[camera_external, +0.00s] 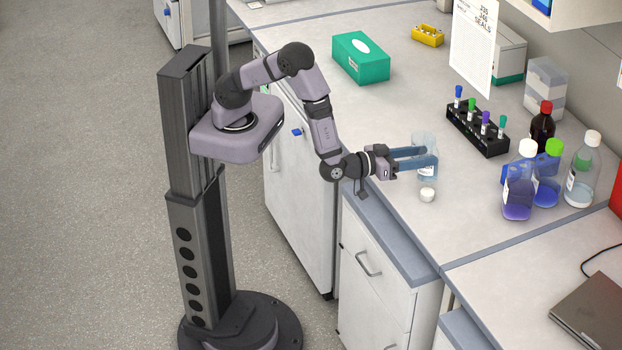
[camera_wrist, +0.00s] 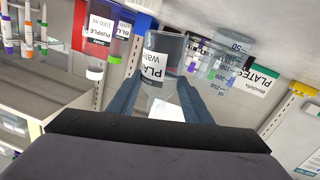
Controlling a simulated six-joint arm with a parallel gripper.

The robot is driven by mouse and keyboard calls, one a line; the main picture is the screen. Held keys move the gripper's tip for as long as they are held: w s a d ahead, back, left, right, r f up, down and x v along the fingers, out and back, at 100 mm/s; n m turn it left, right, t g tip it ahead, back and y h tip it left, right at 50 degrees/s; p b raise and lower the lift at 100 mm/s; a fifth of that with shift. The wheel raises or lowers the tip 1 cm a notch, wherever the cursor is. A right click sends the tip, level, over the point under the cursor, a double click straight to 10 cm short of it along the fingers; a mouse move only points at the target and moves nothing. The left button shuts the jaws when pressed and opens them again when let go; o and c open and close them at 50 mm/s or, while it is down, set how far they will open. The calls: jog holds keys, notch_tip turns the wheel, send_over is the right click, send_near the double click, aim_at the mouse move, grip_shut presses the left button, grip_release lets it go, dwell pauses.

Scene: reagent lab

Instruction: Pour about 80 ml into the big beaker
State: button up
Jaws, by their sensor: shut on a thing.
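My gripper (camera_external: 426,159) reaches over the bench edge and is shut on a clear bottle (camera_external: 428,172) with a white label, which looks roughly upright. In the wrist view the bottle (camera_wrist: 160,52) sits between my two blue fingers, its label partly readable as "PLA… Wate…". A clear beaker (camera_wrist: 232,62) with a scale up to 250 ml shows beside the bottle in the wrist view. In the external view the beaker (camera_external: 420,138) is just behind the bottle and partly hidden by my fingers. I cannot tell how much liquid either holds.
A white cap (camera_external: 427,195) lies near the bench edge. To the right stand a purple bottle (camera_external: 517,190), a green-capped blue bottle (camera_external: 547,190), a white-capped clear bottle (camera_external: 580,178) and a brown bottle (camera_external: 542,128). A black tube rack (camera_external: 478,133) is behind. The bench left of the beaker is clear.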

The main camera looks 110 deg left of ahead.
jog(key=shift+s+a+r+n+h, duration=0.15)
jog(key=shift+a+n+h, duration=0.2)
jog(key=shift+n, duration=0.55)
jog(key=r+p, duration=0.1)
jog(key=r, duration=0.1)
jog(key=a+r+n+p, duration=0.1)
jog(key=p, duration=0.1)
jog(key=shift+s+r+n, duration=0.2)
jog(key=shift+r+n, duration=0.1)
jog(key=shift+r, duration=0.1)
jog(key=shift+s+a+n+g+h, duration=0.1)
jog(key=shift+a+n+g+h, duration=0.05)
jog(key=shift+n+g+h, duration=0.15)
jog(key=shift+a+r+p, duration=0.15)
jog(key=shift+r+p, duration=0.15)
jog(key=shift+r, duration=0.05)
jog(key=n, duration=0.1)
jog(key=f+n+h+b, duration=0.1)
jog(key=n, duration=0.1)
jog(key=shift+n, duration=0.3)
jog(key=f+n+h+b, duration=0.1)
jog(key=f+b, duration=0.1)
jog(key=shift+d+f+b, duration=0.15)
jog(key=shift+d+b, duration=0.05)
jog(key=shift+b, duration=0.1)
jog(key=shift+n, duration=0.8)
